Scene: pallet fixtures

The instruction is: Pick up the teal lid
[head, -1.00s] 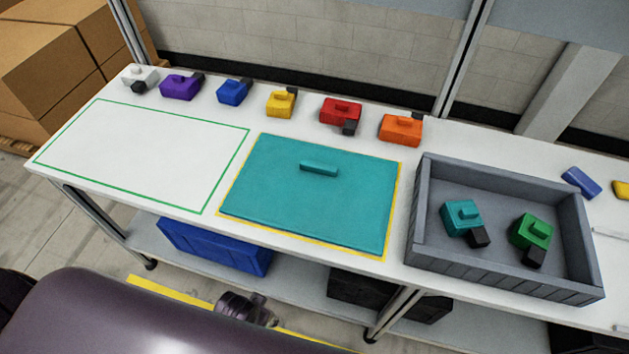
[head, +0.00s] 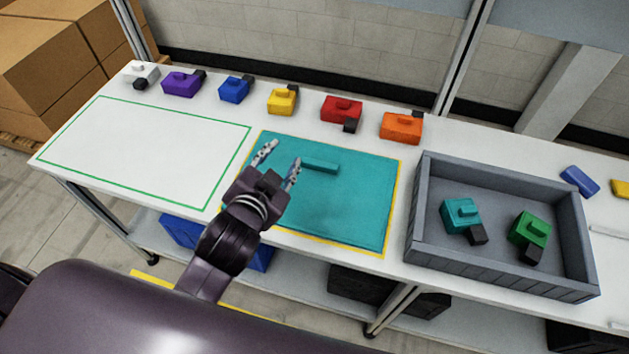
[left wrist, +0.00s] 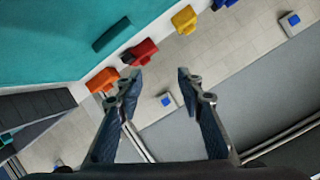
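The teal lid (head: 345,205) lies flat inside a yellow outline on the white table, with a raised bar handle (head: 320,167) on top. My left gripper (head: 279,161) is open and empty above the lid's left part, left of the handle, and hides some of the lid's left side. In the left wrist view the open fingers (left wrist: 158,80) show with nothing between them. The lid (left wrist: 60,40) and its handle (left wrist: 111,35) are at the upper left there, apart from the fingers. My right gripper is not in view.
A grey tray (head: 420,215) right of the lid holds a teal block (head: 461,214) and a green block (head: 529,228). Several coloured blocks line the back, including red (head: 341,108) and orange (head: 401,127). The green-outlined area (head: 140,150) at left is empty.

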